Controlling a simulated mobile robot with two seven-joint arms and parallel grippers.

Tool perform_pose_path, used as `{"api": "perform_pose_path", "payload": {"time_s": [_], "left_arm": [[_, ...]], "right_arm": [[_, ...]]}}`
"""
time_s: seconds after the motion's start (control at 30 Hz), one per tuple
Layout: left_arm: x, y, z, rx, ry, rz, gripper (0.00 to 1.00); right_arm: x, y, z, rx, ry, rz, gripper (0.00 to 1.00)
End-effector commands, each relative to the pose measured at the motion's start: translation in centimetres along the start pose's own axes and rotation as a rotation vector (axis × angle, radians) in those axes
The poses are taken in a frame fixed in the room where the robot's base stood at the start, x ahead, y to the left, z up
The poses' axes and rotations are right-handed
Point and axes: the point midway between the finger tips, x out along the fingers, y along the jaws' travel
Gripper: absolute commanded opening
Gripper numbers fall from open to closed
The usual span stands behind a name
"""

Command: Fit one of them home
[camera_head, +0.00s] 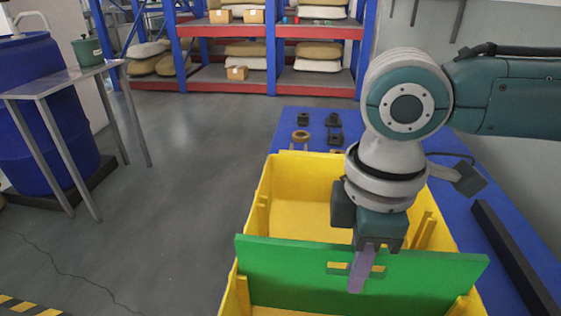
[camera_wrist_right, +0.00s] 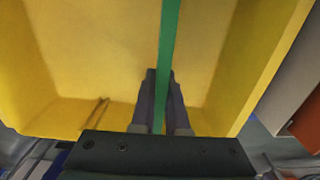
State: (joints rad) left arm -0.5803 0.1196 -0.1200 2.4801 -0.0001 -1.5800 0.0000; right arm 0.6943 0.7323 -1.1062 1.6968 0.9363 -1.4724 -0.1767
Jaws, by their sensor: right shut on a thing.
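A green divider panel (camera_head: 300,262) with cutouts stands crosswise at the yellow bin (camera_head: 262,190), its top ends reaching over both side walls. My right gripper (camera_head: 363,268) is shut on the panel's upper edge near the middle, one finger down its front face. In the right wrist view the panel shows edge-on as a green strip (camera_wrist_right: 169,40) between the fingers (camera_wrist_right: 163,85). Narrow upright ribs (camera_head: 424,230) show on the bin's inner walls. How deep the panel sits, and whether its ends are between ribs, I cannot tell. My left gripper is out of view.
The bin is on a blue table (camera_head: 300,111). Small dark parts (camera_head: 334,120) and a brown ring (camera_head: 300,135) lie behind it. A long black bar (camera_head: 515,255) lies to its right. A side table (camera_head: 70,78) and blue barrel (camera_head: 30,110) stand far left.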

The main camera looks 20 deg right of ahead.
Motion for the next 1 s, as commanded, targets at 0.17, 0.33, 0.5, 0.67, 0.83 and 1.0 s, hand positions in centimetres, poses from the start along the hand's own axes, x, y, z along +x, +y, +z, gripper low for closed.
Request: {"api": "perform_pose_path", "payload": {"time_s": [0.17,0.33,0.5,0.67,0.83,1.0], "left_arm": [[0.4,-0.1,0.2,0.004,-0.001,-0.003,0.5],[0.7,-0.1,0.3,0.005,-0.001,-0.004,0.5],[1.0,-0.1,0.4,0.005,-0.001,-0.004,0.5],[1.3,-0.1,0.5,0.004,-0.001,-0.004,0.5],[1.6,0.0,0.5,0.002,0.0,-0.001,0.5],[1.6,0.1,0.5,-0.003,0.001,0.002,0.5]], "right_arm": [[0.7,0.0,0.0,0.0,0.001,0.0,0.0],[1.3,0.0,0.0,0.0,0.0,-0.001,0.0],[1.9,0.0,0.0,0.0,0.0,0.0,0.0],[2.5,0.0,0.0,-0.001,0.0,0.0,0.0],[2.9,0.0,-0.1,-0.001,0.001,0.0,0.0],[3.0,0.0,0.0,-0.001,0.001,0.001,0.0]]}}
